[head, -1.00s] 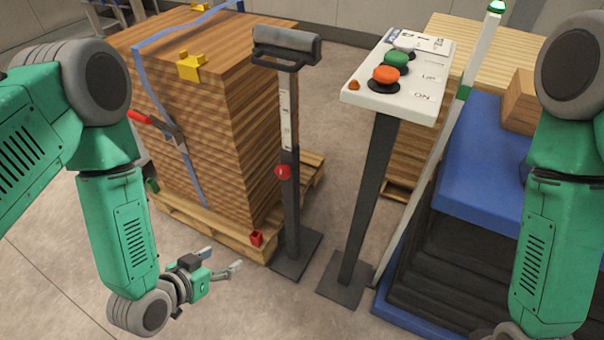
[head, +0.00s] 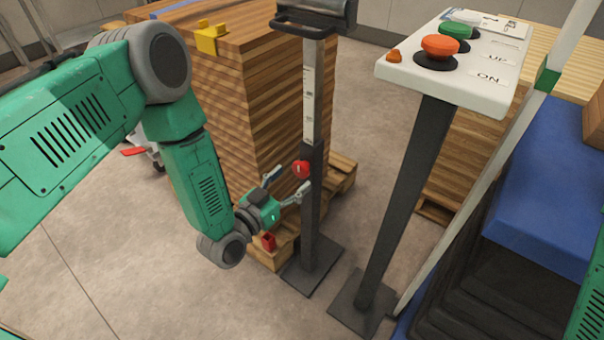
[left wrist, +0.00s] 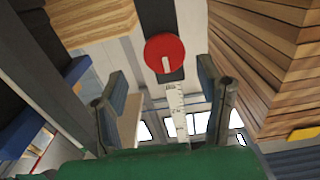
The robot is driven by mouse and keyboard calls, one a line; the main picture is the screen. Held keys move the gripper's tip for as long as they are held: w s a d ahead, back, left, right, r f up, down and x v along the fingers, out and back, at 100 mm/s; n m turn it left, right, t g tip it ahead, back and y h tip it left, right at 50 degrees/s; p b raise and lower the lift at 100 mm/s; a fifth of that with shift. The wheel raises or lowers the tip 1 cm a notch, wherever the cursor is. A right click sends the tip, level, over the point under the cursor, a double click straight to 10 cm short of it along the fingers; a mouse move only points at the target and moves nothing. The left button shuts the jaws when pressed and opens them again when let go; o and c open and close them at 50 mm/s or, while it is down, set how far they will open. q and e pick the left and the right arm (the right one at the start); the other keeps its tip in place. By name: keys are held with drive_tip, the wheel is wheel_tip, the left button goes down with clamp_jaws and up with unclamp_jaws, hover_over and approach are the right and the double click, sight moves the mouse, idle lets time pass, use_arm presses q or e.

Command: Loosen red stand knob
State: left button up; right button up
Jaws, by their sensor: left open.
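The red knob (head: 301,169) sits on the dark post of the roller stand (head: 312,130), below its white scale strip. In the left wrist view the round red knob (left wrist: 165,53) faces me, with a pale mark on it. My left gripper (head: 288,183) is open just left of and slightly below the knob in the head view. In the left wrist view the two fingers (left wrist: 162,82) are spread, with the knob between and beyond their tips. Nothing is held. My right gripper is out of view; only a bit of that arm shows at the lower right.
A banded wood stack (head: 235,95) on a pallet stands behind and left of the stand. A control panel (head: 395,72) on a slanted post stands to the right. Farther right is a blue-topped machine (head: 550,210). Bare floor lies in front.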

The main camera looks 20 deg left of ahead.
sight(299, 171)
use_arm(q)
drive_tip(key=x, duration=0.2)
drive_tip(key=shift+w+a+f+b, duration=0.1)
drive_tip(key=shift+w+b, duration=0.2)
drive_tip(key=shift+w, duration=0.85)
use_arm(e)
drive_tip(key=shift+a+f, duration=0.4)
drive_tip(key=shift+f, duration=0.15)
use_arm(q)
drive_tip(key=shift+d, duration=0.25)
drive_tip(key=shift+c, duration=0.5)
drive_tip(key=c, duration=1.1)
drive_tip(key=shift+o, duration=0.2)
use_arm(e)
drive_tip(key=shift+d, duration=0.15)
use_arm(q)
drive_tip(key=shift+a, duration=0.1)
